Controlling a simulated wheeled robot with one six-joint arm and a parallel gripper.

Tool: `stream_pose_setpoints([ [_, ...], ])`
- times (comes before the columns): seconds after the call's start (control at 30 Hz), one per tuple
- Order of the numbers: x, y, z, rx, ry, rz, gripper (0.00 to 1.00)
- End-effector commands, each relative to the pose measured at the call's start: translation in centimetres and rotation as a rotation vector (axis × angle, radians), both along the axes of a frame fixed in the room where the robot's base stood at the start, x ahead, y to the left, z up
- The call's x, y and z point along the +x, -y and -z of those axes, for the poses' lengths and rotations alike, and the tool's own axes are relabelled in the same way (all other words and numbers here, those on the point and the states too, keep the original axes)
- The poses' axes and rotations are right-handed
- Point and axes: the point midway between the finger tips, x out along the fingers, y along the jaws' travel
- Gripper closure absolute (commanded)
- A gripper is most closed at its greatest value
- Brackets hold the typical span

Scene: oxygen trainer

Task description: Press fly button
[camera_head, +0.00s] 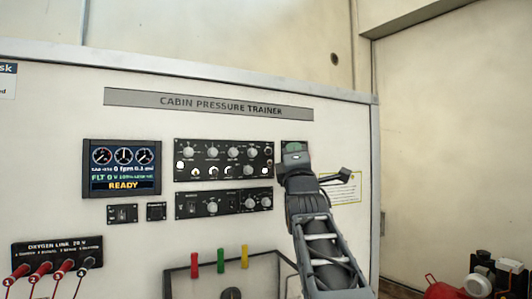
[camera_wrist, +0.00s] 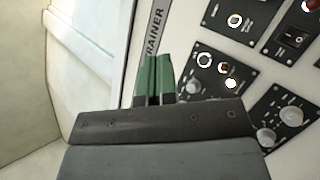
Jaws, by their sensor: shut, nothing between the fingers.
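My gripper (camera_head: 293,148) is raised in front of the right part of the cabin pressure trainer board (camera_head: 150,240). Its green fingers are shut and empty, and they also show in the wrist view (camera_wrist: 152,60). In the wrist view, a small black panel with a white-ringed round button (camera_wrist: 235,20) lies beyond and to the right of the fingertips, apart from them. Its label is too small to read, so I cannot tell whether it is the fly button. In the head view my gripper covers most of that panel.
A black panel with a rocker switch (camera_wrist: 295,38) is near the button panel. Knob panels (camera_head: 224,160) and a READY display (camera_head: 122,168) are left of my gripper. Red, green and yellow levers (camera_head: 219,260) stick out below. Red and black equipment (camera_head: 490,278) stands at lower right.

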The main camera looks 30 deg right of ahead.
Motion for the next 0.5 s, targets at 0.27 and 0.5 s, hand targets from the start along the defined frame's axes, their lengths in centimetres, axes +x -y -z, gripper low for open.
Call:
stream_pose_setpoints([
  [0.27, 0.6, 0.1, -0.2, 0.002, -0.001, -0.003, 1.00],
  [0.5, 3.4, 0.3, -0.4, 0.003, -0.003, -0.005, 1.00],
])
